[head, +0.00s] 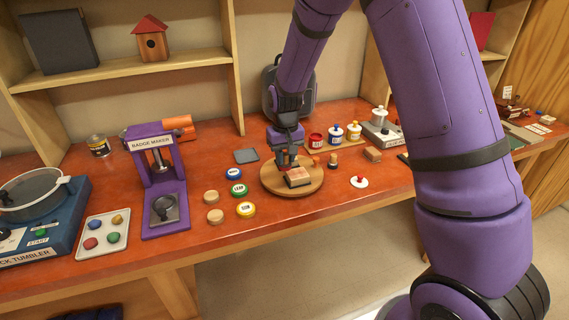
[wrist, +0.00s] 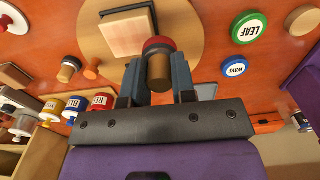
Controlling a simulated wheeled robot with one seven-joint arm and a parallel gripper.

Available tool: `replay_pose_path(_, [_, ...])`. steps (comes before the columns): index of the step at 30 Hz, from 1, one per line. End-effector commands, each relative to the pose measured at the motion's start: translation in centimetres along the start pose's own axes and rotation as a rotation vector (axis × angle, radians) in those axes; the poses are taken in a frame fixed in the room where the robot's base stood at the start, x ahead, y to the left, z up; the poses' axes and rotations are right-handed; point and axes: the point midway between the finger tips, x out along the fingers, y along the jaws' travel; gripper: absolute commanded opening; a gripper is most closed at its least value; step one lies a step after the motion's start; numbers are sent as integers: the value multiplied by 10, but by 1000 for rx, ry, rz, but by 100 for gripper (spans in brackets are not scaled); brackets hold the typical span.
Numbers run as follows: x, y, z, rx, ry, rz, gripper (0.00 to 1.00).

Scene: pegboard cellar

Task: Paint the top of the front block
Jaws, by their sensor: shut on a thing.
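My gripper (wrist: 159,78) is shut on a paint dauber (wrist: 158,66) with a wooden handle, a dark band and a red end. In the head view my gripper (head: 287,160) is low over a round wooden board (head: 272,183). A block (head: 298,178) lies on that board, just in front of the gripper. In the wrist view the block (wrist: 126,36) shows a bare, pale wooden face and a dark part at its far edge. The dauber's red end overlaps the block's near corner in that view; I cannot tell whether they touch.
Red (head: 316,141), blue (head: 336,134) and another paint pot (head: 354,131) stand behind, to the right. A second dauber (head: 333,160) stands right of the board. Badges, including a green one (head: 238,190), lie left. A badge maker (head: 160,180) stands further left.

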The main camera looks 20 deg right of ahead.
Motion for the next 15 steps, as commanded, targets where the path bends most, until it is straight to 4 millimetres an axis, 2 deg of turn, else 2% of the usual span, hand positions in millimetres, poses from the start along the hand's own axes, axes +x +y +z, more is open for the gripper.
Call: replay_pose_path(15, [-46, 9, -2, 2, 1, 0, 6])
